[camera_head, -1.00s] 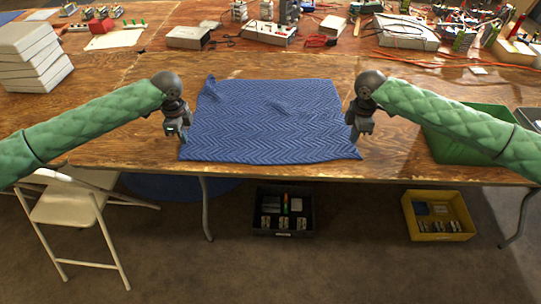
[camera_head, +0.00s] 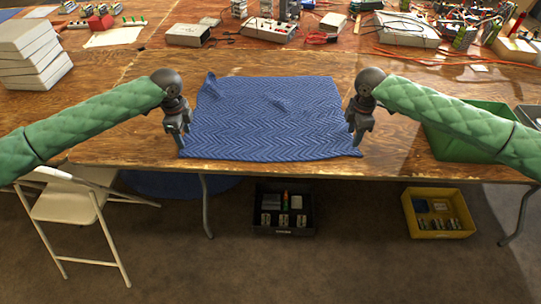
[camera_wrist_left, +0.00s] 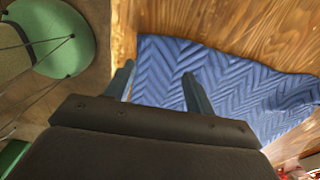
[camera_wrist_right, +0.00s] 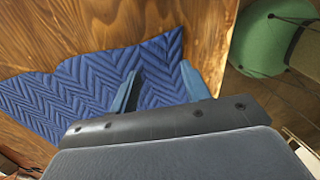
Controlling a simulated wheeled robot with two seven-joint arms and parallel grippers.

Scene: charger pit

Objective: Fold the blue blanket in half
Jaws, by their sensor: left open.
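The blue blanket (camera_head: 265,115) with a zigzag quilted pattern lies spread on the wooden table, with small wrinkles and a raised bump at its far left corner. My left gripper (camera_head: 184,146) is at the blanket's near left corner, pointing down. In the left wrist view, its fingers (camera_wrist_left: 157,84) are apart, with the blanket (camera_wrist_left: 230,85) showing between and beyond them. My right gripper (camera_head: 355,145) is at the near right corner. In the right wrist view, its fingers (camera_wrist_right: 158,88) are apart over the blanket (camera_wrist_right: 90,90). Whether the fingertips touch the cloth is unclear.
A stack of white boxes (camera_head: 35,55) stands on the table at the far left. A green bin (camera_head: 450,145) is at the right. Tools, cables and devices fill the back. A white folding chair (camera_head: 80,205) stands in front at the left. Bare table surrounds the blanket.

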